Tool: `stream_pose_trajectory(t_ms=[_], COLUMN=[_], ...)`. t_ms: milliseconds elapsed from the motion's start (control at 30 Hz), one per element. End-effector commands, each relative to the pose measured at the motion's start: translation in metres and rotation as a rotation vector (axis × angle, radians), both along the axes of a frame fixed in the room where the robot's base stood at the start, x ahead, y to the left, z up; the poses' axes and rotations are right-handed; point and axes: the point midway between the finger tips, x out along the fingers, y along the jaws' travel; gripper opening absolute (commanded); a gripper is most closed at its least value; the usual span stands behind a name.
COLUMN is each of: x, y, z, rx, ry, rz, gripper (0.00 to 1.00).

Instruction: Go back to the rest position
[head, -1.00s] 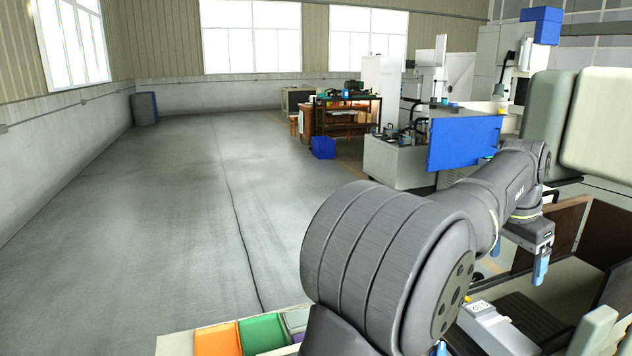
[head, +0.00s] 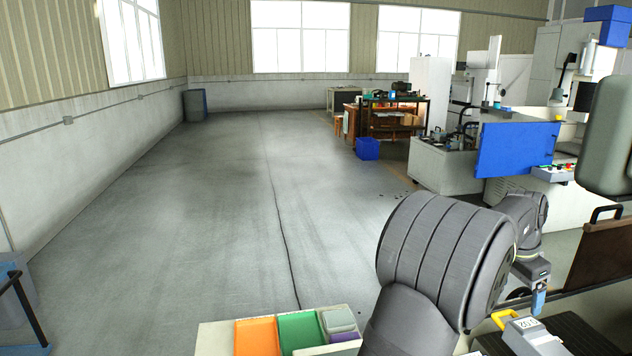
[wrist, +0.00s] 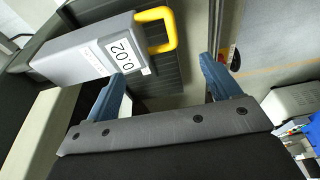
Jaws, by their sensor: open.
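My gripper (head: 538,302) is at the lower right of the head view, its blue fingertip pointing down. In the wrist view my gripper (wrist: 166,92) shows two blue fingers set wide apart with nothing between them. A grey case (wrist: 85,55) with a yellow handle and a "0.02" label lies beyond the left finger, which overlaps its lower edge in the picture. The same grey case (head: 528,338) shows in the head view below my gripper. I cannot tell the exact gap between finger and case.
A tray with orange (head: 256,338) and green (head: 300,332) bins stands at the front. A brown panel (head: 600,255) rises at the right edge. A machine with a blue panel (head: 515,148) stands behind. The floor (head: 190,220) to the left is open.

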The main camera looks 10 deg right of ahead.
Motion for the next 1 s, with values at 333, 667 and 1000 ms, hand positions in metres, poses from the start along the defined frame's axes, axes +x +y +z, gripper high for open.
stream_pose_trajectory(t_ms=[333, 667, 1000], x=[0.000, 0.007, 0.055], y=[0.000, 0.007, 0.056], z=[0.000, -0.007, -0.038], rx=[0.000, 0.005, -0.190], ry=[0.000, 0.043, 0.376], rz=[0.000, -0.032, -0.382], gripper=[1.00, 1.00, 1.00])
